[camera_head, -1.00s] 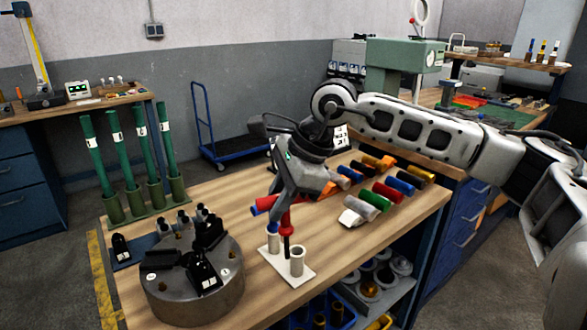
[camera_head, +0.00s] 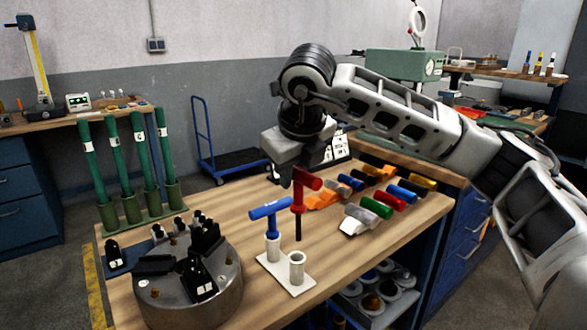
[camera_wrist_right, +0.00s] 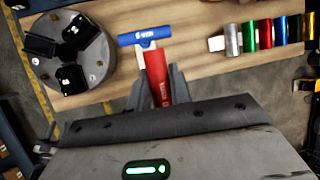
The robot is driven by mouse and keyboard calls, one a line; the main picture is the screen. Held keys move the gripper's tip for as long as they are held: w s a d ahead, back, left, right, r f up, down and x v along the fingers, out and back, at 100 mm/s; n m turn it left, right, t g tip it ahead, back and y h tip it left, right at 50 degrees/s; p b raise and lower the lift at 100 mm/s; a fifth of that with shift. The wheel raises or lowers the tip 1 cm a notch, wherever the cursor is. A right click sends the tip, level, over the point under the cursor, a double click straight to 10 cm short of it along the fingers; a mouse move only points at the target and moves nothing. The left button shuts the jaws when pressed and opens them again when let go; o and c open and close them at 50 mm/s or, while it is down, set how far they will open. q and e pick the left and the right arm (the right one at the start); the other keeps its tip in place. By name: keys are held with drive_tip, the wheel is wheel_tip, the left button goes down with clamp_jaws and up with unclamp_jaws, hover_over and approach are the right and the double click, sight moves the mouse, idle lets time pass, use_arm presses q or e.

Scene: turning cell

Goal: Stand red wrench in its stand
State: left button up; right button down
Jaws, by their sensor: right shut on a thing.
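The red wrench (camera_head: 299,201) is a T-shape with a red handle and a dark shaft. My right gripper (camera_head: 292,178) is shut on its handle and holds it upright. The shaft's lower end shows just above the empty front tube of the white stand (camera_head: 284,277), apart from it in the picture; the exact depth offset is unclear. A blue wrench (camera_head: 270,212) stands in the stand's other tube. My left gripper is not in view.
A round grey chuck (camera_head: 190,285) with black jaws stands left of the stand. Several coloured cylinders (camera_head: 376,208) lie to the right. Green tubes (camera_head: 118,160) stand in a rack at the back left. Bare wood lies behind the stand.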

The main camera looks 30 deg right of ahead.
sight(295, 205)
drive_tip(key=shift+f+b, duration=0.85)
drive_tip(key=shift+f, duration=0.8)
drive_tip(key=shift+f+b, duration=0.55)
drive_tip(key=shift+f, duration=0.6)
wheel_tip(295, 205, down, 2)
drive_tip(key=shift+f+b, duration=0.1)
drive_tip(key=shift+b, duration=0.75)
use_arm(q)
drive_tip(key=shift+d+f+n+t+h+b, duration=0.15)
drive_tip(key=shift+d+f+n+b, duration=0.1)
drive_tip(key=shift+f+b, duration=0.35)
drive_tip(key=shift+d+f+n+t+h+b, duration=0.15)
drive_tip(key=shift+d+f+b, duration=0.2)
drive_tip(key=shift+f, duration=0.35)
use_arm(e)
drive_tip(key=shift+f, duration=0.85)
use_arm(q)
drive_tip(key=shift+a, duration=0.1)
use_arm(e)
drive_tip(key=c, duration=1.2)
unclamp_jaws()
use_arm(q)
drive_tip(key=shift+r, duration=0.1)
